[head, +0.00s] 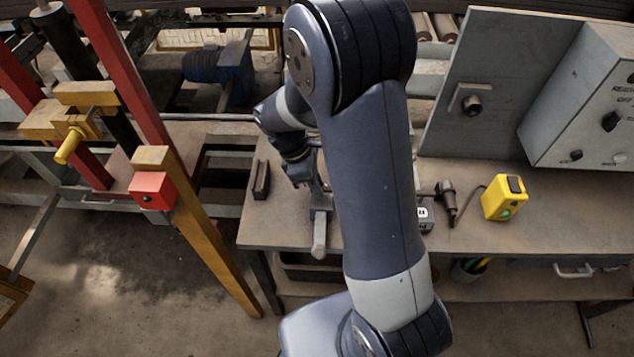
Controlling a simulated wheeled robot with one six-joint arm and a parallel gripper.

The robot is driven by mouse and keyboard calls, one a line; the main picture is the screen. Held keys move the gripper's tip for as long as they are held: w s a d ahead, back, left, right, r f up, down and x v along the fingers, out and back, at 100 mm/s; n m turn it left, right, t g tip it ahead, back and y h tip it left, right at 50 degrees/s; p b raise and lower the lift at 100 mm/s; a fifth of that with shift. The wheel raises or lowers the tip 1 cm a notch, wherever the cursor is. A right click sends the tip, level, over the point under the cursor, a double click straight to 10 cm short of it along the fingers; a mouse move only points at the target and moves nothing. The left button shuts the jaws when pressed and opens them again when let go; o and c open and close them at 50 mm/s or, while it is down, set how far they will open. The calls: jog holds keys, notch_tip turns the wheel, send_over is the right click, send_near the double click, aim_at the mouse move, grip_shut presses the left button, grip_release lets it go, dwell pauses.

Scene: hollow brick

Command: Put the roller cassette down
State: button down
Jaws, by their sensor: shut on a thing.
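My gripper (316,192) hangs over the left part of the workbench (283,226), partly hidden behind my own arm. It points down and is shut on a grey metal piece with a rounded end, which I take to be the roller cassette (320,230). The piece reaches from the fingers toward the bench's front edge. My arm covers part of its right side. I cannot tell whether its underside touches the bench top.
A small dark block (261,180) stands left of my gripper. Right of my arm are a dark handheld tool (447,200), a yellow box (504,198), an upright grey plate (485,85) and a control box (590,100). A red and yellow frame (150,130) stands left of the bench.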

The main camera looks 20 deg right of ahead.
jog(key=c, duration=1.4)
grip_release()
jog(key=v, duration=1.2)
jog(key=shift+b, duration=0.4)
